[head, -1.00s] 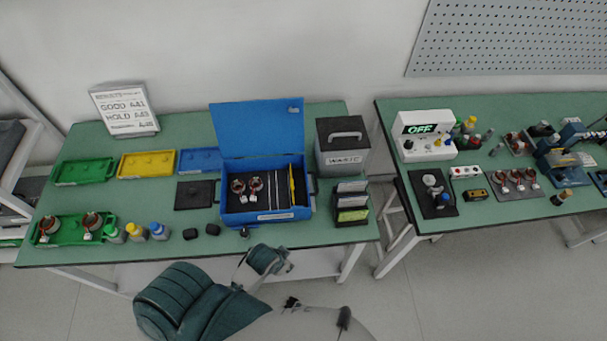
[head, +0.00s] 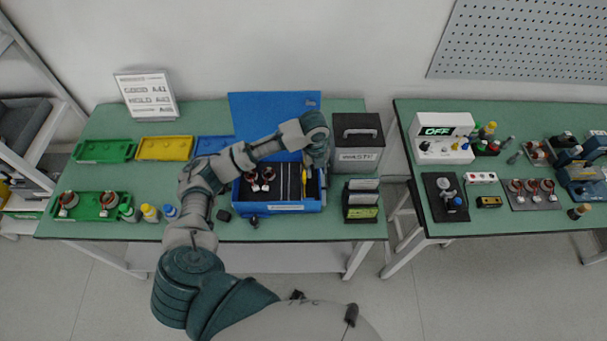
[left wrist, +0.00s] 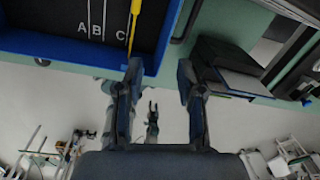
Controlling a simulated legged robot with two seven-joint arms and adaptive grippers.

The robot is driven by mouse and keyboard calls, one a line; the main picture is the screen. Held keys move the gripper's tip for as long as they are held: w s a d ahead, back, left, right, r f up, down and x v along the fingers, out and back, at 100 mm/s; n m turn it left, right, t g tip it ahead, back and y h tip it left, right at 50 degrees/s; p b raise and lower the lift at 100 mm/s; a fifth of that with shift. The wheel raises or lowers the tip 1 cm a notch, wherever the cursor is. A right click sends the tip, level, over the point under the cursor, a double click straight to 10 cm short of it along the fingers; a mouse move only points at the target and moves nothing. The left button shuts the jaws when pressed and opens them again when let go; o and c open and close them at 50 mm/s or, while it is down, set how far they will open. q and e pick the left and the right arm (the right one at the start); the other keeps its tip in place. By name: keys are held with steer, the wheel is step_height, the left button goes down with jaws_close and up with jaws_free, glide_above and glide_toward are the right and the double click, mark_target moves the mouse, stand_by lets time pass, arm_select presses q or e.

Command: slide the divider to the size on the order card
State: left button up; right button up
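The blue box (head: 283,208) stands on the left table with its lid up. Inside lie copper-wound stators (head: 260,180), white lines and a yellow divider (head: 304,173) near the right end. In the left wrist view the divider (left wrist: 134,22) is just right of the line lettered C (left wrist: 120,38). My left gripper (head: 318,166) is over the box's right end. Its fingers (left wrist: 160,78) are apart with nothing between them; the left finger is close to the divider's near end, contact unclear. A small claw-like shape low in the wrist view may be my right gripper.
A white sign (head: 147,96) with printed lines, too small to read fully, stands at the back left. A grey waste bin (head: 357,148) and a black card rack (head: 361,203) stand close right of the box. Green (head: 105,151) and yellow (head: 165,149) trays lie left.

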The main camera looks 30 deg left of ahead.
mark_target(304, 176)
arm_select(q)
steer(key=w+a+r+m, duration=0.2)
steer(key=a+r, duration=0.3)
steer(key=r, duration=0.1)
steer(key=shift+m+g, duration=0.3)
steer(key=shift+m, duration=0.1)
steer(key=f, duration=1.6)
steer(key=shift+s+a, duration=0.1)
steer(key=shift+a, duration=0.1)
steer(key=shift+f, duration=0.25)
arm_select(e)
steer(key=shift+d+r, duration=0.1)
steer(key=shift+d, duration=0.65)
steer(key=shift+d, duration=0.1)
arm_select(q)
jaws_close()
arm_select(e)
steer(key=shift+d, duration=0.1)
